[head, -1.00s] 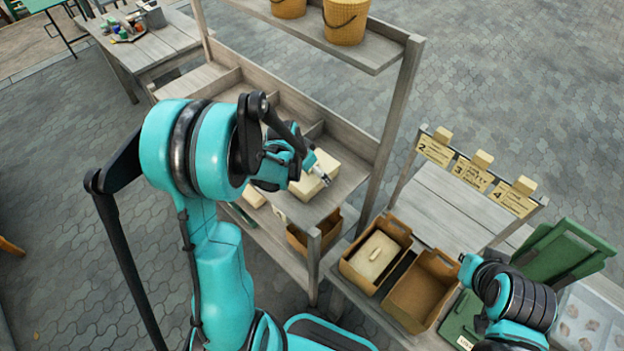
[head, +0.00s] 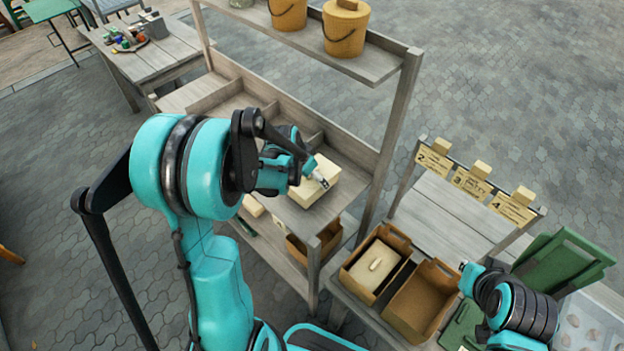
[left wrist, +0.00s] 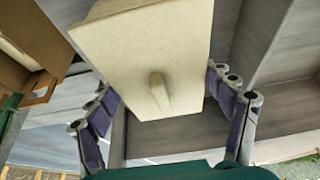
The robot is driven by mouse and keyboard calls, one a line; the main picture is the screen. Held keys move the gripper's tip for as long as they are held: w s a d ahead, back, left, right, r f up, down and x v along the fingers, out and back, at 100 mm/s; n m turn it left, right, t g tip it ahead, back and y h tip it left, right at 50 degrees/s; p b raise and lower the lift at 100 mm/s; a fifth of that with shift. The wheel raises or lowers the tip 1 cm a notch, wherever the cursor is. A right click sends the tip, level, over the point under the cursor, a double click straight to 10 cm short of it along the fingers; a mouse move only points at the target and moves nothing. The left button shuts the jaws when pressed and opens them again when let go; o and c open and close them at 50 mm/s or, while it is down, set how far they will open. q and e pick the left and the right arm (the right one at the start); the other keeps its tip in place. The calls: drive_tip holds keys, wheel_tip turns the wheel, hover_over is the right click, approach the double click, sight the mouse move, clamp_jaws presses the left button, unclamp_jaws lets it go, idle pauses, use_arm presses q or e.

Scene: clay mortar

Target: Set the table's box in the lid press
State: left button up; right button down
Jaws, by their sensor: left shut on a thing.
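A cream box (head: 322,190) is at the front right part of the wooden rack's middle shelf. My left gripper (head: 317,178) is at this box, its fingers partly hidden by my arm. In the left wrist view the box (left wrist: 150,45) fills the top middle, with a small knob on its face, and the fingers of my left gripper (left wrist: 170,112) stand to either side; it is shut on the box. A green press-like stand (head: 562,258) with a raised panel is at the right. My right arm shows at the lower right, but its gripper cannot be made out.
Two brown bins (head: 422,300) stand on the right table; the left one holds a cream piece with a handle (head: 376,264). Numbered signs (head: 472,184) line that table's back. Yellow buckets (head: 347,28) sit on the rack's top shelf. A rack post stands right of my left gripper.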

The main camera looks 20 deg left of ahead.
use_arm(q)
wheel_tip(320, 180, up, 2)
drive_tip(key=shift+r+p, duration=0.2)
drive_tip(key=shift+p, duration=0.1)
drive_tip(key=s+d+r+p, duration=0.1)
drive_tip(key=d+r, duration=0.5)
drive_tip(key=d, duration=0.5)
drive_tip(key=shift+d+r+p, duration=0.2)
drive_tip(key=shift+d+p, duration=0.15)
drive_tip(key=shift+s, duration=0.1)
